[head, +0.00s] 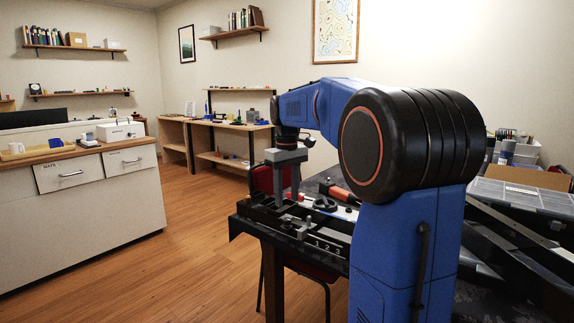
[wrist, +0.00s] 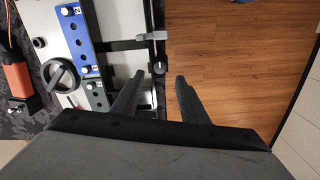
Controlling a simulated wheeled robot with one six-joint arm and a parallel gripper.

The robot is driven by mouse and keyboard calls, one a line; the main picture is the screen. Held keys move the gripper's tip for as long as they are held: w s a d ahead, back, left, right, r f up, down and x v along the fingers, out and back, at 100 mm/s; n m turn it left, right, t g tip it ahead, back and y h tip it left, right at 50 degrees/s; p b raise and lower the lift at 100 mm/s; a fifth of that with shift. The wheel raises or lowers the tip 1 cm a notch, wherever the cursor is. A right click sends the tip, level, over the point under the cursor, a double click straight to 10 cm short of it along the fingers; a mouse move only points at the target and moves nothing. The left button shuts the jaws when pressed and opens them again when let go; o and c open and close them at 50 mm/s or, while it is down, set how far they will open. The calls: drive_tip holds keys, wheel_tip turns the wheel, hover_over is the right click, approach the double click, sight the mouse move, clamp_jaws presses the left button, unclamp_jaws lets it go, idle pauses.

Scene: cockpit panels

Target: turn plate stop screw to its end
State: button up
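My gripper (wrist: 161,78) is open in the wrist view, its two dark fingers apart at the edge of the panel. A small round grey knob on a thin rod (wrist: 158,67), which looks like the plate stop screw, shows between and just beyond the fingertips. I cannot tell whether the fingers touch it. A black bar (wrist: 125,43) runs to the rod from the left. In the head view my gripper (head: 287,199) points down over the near end of the black panel (head: 262,213). The screw cannot be made out clearly there.
A black handwheel (wrist: 61,75), a blue plate (wrist: 77,38) and an orange block (wrist: 16,79) lie left of the gripper. Wooden floor (wrist: 235,60) is open to the right, past the panel's edge. A white counter (head: 85,200) stands at far left.

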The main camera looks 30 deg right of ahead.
wheel_tip(320, 180, up, 11)
idle(0.3)
drive_tip(key=shift+f, duration=0.1)
idle(0.4)
drive_tip(key=m, duration=1.5)
approach(287, 219)
wheel_tip(287, 219, down, 8)
drive_tip(key=shift+c, duration=0.6)
clamp_jaws()
